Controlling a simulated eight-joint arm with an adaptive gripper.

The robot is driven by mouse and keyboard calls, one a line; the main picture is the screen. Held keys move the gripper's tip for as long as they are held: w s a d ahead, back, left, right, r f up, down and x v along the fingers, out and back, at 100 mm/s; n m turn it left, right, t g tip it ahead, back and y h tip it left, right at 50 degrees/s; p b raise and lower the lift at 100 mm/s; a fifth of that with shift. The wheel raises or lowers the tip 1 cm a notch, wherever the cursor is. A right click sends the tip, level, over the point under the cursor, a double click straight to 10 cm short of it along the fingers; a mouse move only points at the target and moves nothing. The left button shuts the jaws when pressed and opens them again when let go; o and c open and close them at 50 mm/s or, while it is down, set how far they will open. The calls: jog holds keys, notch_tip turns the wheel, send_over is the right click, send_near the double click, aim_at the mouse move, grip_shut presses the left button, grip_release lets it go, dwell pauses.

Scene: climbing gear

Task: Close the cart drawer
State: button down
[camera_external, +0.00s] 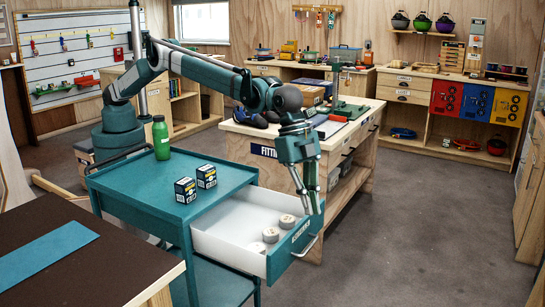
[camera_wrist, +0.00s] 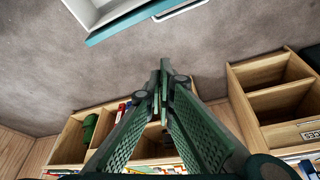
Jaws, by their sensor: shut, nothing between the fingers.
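The teal cart (camera_external: 140,195) stands in the foreground of the external view. Its drawer (camera_external: 225,225) is pulled out to the right, with white inner walls, a teal front and a metal handle (camera_external: 305,246). Several pale round rolls (camera_external: 271,235) lie inside near the front. My gripper (camera_external: 309,207) points down beside the drawer's front end in that view; whether it touches the front I cannot tell. In the wrist view my gripper (camera_wrist: 163,68) is shut and empty. The drawer's front (camera_wrist: 128,22) and handle (camera_wrist: 182,10) show at the top there, apart from the fingertips.
A green bottle (camera_external: 161,138) and two small dark boxes (camera_external: 186,190) stand on the cart top. A wooden workbench (camera_external: 345,165) stands behind the drawer. A dark table (camera_external: 70,265) is at the lower left. The floor (camera_external: 420,230) to the right is clear.

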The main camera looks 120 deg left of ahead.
aim_at(306, 250)
jog(key=shift+d+x, duration=0.2)
jog(key=shift+x, duration=0.85)
jog(key=shift+d+x, duration=0.2)
jog(key=shift+x, duration=0.85)
jog(key=shift+s, duration=0.2)
jog(key=shift+f, duration=0.15)
jog(key=b+x, duration=0.2)
jog(key=x, duration=0.7)
jog(key=shift+f, duration=0.35)
jog(key=shift+s+a+f, duration=0.1)
jog(key=shift+s, duration=0.1)
jog(key=shift+s+a+f+b, duration=0.2)
jog(key=shift+s+a+b, duration=0.2)
jog(key=shift+s, duration=0.25)
jog(key=shift+s+a+f+b, duration=0.25)
jog(key=shift+s+b, duration=0.2)
jog(key=shift+s, duration=0.25)
jog(key=shift+s, duration=0.25)
